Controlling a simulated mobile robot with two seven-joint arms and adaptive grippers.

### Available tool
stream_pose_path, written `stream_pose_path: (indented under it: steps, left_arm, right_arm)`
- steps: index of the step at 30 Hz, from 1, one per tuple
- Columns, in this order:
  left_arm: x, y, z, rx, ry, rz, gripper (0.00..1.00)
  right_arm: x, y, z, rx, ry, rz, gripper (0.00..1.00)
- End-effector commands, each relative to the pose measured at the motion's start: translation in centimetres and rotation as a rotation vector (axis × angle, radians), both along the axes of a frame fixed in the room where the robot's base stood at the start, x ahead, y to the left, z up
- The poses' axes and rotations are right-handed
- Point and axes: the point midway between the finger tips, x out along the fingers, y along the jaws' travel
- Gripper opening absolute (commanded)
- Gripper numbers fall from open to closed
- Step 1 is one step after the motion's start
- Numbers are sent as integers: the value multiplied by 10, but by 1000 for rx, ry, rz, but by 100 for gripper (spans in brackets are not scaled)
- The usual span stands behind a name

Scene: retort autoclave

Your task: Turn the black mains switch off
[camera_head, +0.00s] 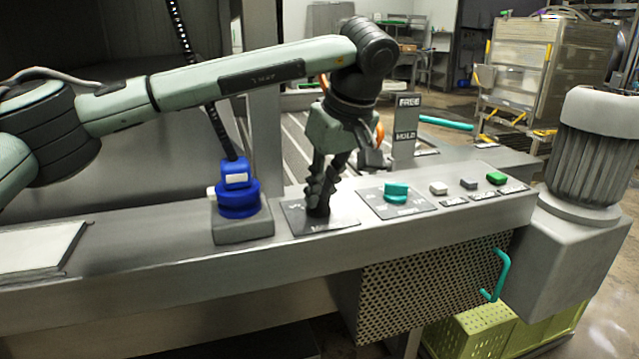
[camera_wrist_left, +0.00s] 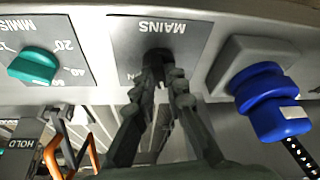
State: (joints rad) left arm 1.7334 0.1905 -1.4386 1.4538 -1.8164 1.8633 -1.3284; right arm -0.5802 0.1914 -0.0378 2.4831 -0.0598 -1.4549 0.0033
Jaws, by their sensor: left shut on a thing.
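The black mains switch (camera_wrist_left: 158,54) sits on a dark plate marked MAINS (camera_wrist_left: 185,28) in the left wrist view. My left gripper (camera_wrist_left: 163,72) points at it with its fingers closed around it, and they hide most of the switch. In the head view the mains plate (camera_head: 345,222) lies on the steel ledge, and my left gripper (camera_head: 319,208) reaches down onto its middle. The switch is hidden behind the fingers there, and I cannot tell its position. My right gripper does not show.
A blue plug on a grey socket (camera_head: 243,230) stands left of the mains plate. A teal knob (camera_head: 396,190) is on the plate to the right, then several push buttons (camera_head: 468,183). A FREE/HOLD lever post (camera_head: 406,135) rises behind. A motor (camera_head: 597,150) stands at the right end.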

Motion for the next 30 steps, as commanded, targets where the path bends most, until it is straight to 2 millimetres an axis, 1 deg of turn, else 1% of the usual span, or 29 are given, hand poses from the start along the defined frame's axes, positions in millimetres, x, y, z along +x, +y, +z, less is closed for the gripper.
stream_pose_path:
  steps: [1,4,9,18,24,30]
  left_arm:
    - [1,-1,4,1,-3,46,0]
    - [1,-1,4,0,-2,136,0]
    - [2,-1,4,0,-1,273,0]
    - [3,-2,2,-1,-2,435,0]
    - [3,-2,2,-2,-2,484,0]
    - [3,-2,1,-3,-2,499,0]
  right_arm:
    - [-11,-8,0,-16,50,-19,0]
    - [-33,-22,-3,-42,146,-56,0]
    - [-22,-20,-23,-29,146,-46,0]
    - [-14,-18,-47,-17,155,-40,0]
    - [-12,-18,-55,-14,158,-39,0]
    - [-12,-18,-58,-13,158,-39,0]
